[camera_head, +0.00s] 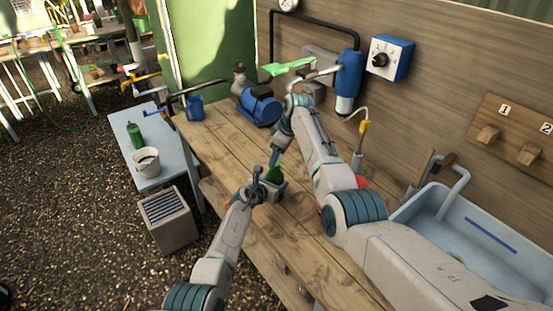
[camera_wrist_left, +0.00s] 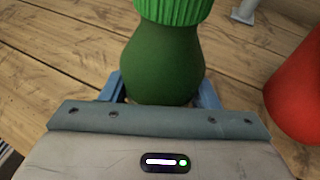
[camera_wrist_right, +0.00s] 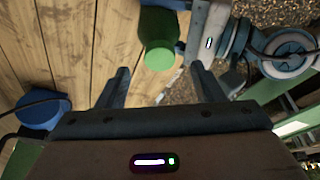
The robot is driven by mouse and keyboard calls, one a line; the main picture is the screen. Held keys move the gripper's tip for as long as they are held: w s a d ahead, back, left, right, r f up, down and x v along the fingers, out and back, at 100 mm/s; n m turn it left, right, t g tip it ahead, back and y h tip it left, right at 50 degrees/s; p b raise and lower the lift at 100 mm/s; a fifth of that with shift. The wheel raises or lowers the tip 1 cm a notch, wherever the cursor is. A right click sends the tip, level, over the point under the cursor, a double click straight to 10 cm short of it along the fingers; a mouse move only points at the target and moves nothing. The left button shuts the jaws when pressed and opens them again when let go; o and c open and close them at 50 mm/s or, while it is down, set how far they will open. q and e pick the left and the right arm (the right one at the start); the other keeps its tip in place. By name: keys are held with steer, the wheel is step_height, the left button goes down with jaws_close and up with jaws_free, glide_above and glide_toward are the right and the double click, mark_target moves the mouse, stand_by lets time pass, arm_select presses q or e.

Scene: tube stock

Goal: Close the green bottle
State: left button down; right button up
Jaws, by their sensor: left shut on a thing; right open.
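The green bottle (camera_wrist_left: 160,65) stands on the wooden bench between the blue fingers of my left gripper (camera_head: 270,187), which is shut on it. A brighter green ribbed cap (camera_wrist_left: 172,9) sits at the top of the bottle; I cannot tell how tightly it is on. In the head view the bottle (camera_head: 273,174) is small and partly hidden by the grippers. My right gripper (camera_head: 275,156) is open just above the bottle. In the right wrist view the round cap (camera_wrist_right: 160,58) shows between its fingertips, with no visible contact.
A red object (camera_wrist_left: 297,95) stands close to the right of the bottle in the left wrist view. A blue pump (camera_head: 259,107) and a blue mug (camera_head: 195,109) are at the bench's far end. A sink (camera_head: 480,240) lies right. Another dark green bottle (camera_head: 135,136) stands on a side table.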

mark_target(275, 181)
steer(key=shift+x, duration=1.75)
steer(key=c, duration=1.2)
steer(key=m, duration=0.2)
steer(key=m+t+h, duration=0.1)
steer(key=m, duration=0.2)
steer(key=shift+s+a, duration=0.1)
steer(key=shift+a, duration=0.1)
steer(key=m+t+h, duration=0.1)
steer(key=m, duration=0.4)
steer(key=shift+a+m, duration=0.15)
steer(key=shift+m, duration=0.15)
steer(key=m+h, duration=0.1)
steer(key=m, duration=0.4)
steer(key=shift+a+h, duration=0.1)
steer(key=shift+h, duration=0.3)
steer(key=m+h, duration=0.1)
steer(key=m, duration=0.3)
steer(key=shift+g, duration=0.3)
steer(key=o, duration=1.1)
